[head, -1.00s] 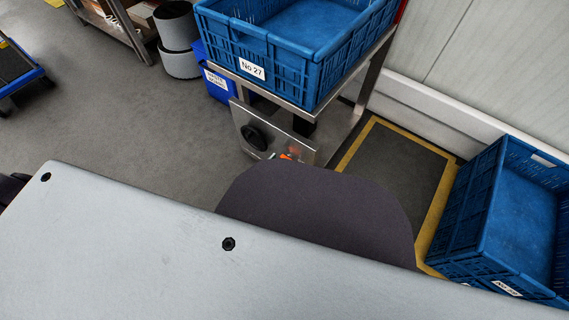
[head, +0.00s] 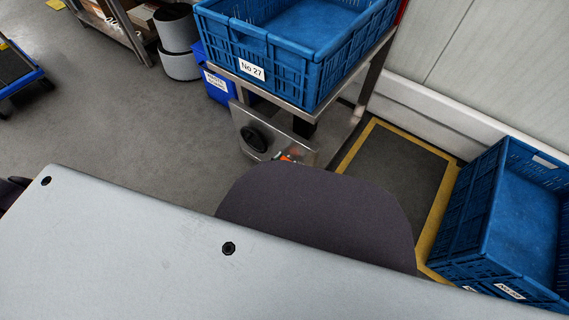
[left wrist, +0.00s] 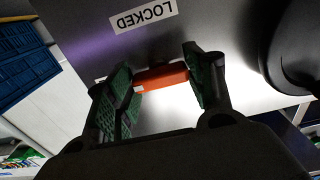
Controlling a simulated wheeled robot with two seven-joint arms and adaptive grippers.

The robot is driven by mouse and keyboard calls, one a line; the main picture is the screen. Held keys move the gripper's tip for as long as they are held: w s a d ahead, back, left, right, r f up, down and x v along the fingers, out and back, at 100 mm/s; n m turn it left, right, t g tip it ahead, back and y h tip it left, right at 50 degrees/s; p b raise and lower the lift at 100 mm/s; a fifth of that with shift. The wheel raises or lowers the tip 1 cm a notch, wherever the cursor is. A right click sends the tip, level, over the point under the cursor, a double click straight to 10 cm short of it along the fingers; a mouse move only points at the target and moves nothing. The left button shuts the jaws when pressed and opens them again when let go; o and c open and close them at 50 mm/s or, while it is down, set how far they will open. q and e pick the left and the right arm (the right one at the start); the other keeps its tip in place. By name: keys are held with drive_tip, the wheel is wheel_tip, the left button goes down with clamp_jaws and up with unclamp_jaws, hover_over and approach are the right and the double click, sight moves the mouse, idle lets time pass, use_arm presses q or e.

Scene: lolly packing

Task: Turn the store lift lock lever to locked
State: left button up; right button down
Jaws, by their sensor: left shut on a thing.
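The orange lock lever (left wrist: 162,77) shows in the left wrist view between the green-padded fingers of my left gripper (left wrist: 158,84), which is shut on it. The lever lies close to a white label reading LOCKED (left wrist: 143,16), upside down in this view, and runs roughly along it. In the head view a small orange part of the lever (head: 285,157) shows on the metal panel (head: 308,153) of the store lift, mostly hidden by my own dark arm cover. My right gripper is not in view.
A black round knob (head: 254,138) sits on the panel beside the lever. A blue crate No 27 (head: 285,70) stands on the metal frame above. Another blue crate (head: 480,225) stands at the right, past a yellow-edged floor mat (head: 395,165). Grey floor at left is open.

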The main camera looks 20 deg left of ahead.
use_arm(q)
drive_tip(key=shift+m, duration=0.3)
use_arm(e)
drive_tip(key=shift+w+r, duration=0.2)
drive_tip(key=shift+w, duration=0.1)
use_arm(q)
drive_tip(key=m+p, duration=0.1)
drive_tip(key=m, duration=0.4)
drive_tip(key=shift+m, duration=0.3)
drive_tip(key=m, duration=0.8)
drive_tip(key=shift+m, duration=0.3)
drive_tip(key=shift+s+f+m+b, duration=0.1)
drive_tip(key=shift+m+b, duration=0.3)
drive_tip(key=shift+m, duration=1.2)
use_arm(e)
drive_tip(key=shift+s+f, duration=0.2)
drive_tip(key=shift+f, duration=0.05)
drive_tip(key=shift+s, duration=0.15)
